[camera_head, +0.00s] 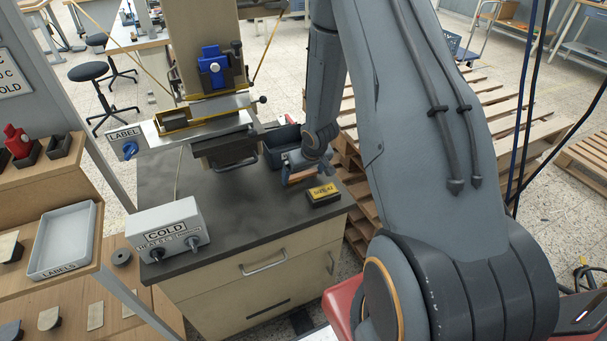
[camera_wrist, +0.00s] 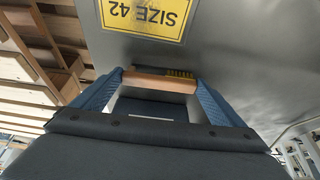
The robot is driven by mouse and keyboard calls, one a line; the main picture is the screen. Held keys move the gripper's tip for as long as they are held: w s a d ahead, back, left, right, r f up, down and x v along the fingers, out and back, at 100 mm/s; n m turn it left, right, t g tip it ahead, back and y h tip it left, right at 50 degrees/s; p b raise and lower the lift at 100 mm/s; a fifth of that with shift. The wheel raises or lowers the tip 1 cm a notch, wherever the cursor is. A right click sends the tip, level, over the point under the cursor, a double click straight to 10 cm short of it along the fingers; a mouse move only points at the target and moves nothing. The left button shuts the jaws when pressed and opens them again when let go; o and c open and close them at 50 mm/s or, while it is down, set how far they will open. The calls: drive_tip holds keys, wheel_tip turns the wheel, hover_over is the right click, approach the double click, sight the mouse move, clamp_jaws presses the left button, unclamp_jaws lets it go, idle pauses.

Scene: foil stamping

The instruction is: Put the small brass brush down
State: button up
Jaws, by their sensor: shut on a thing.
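The small brass brush (camera_wrist: 155,84) lies crosswise between the two blue finger pads of my gripper (camera_wrist: 160,88) in the wrist view. Its smooth brown handle faces me, and a short row of yellow bristles shows along its far edge. In the head view the brush (camera_head: 300,177) is a small brown strip under my gripper (camera_head: 301,171), low over the right part of the dark bench top (camera_head: 235,215). My gripper is shut on it. I cannot tell whether the brush touches the bench top.
A dark open bin (camera_head: 281,148) stands behind. The stamping press (camera_head: 224,150) and the "COLD" control box (camera_head: 168,228) are left. Bench between is clear.

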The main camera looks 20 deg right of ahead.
drive_tip(key=shift+f, duration=0.1)
drive_tip(key=o, duration=0.9)
drive_tip(key=s+a+r+p, duration=0.1)
drive_tip(key=s+r, duration=0.2)
drive_tip(key=r, duration=0.4)
drive_tip(key=s+a+r+h, duration=0.1)
drive_tip(key=s+a+r, duration=0.1)
drive_tip(key=s+r, duration=0.3)
drive_tip(key=s+a+r+p, duration=0.1)
drive_tip(key=s+r, duration=0.1)
drive_tip(key=r, duration=0.6)
drive_tip(key=s+a+r+g, duration=0.1)
drive_tip(key=s+a+r, duration=0.2)
drive_tip(key=s, duration=0.3)
drive_tip(key=s+a+r+g+y, duration=0.1)
drive_tip(key=s+a+r, duration=0.2)
drive_tip(key=s+a, duration=0.2)
drive_tip(key=shift+s+r+g, duration=0.3)
drive_tip(key=shift+s, duration=0.25)
drive_tip(key=shift+a+f, duration=0.1)
